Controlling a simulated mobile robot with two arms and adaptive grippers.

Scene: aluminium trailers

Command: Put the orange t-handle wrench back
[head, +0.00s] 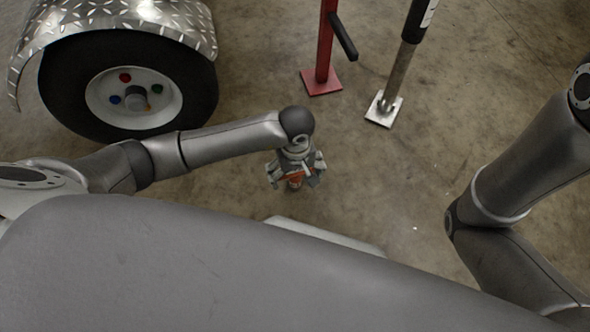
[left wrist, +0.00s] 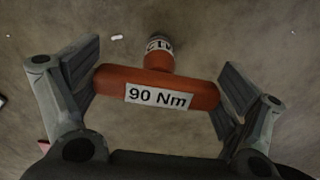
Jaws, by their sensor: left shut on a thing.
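The orange t-handle wrench (left wrist: 205,95) has a white label reading "90 Nm" on its crossbar, seen close in the left wrist view. My left gripper (left wrist: 160,85) is shut on the crossbar, with one finger at each end. In the head view the left gripper (head: 296,174) hangs over the concrete floor, with a bit of the orange wrench (head: 295,183) showing between its fingers. The wrench's shaft points away from the wrist camera and its lower end is hidden. My right arm shows at the right of the head view, but its gripper is out of view.
A trailer wheel (head: 130,85) with coloured lug nuts under a diamond-plate fender (head: 75,15) stands at the upper left. A red stand (head: 324,60) with a black handle and a silver stand (head: 395,75) stand on the floor beyond the gripper. Open concrete lies between the arms.

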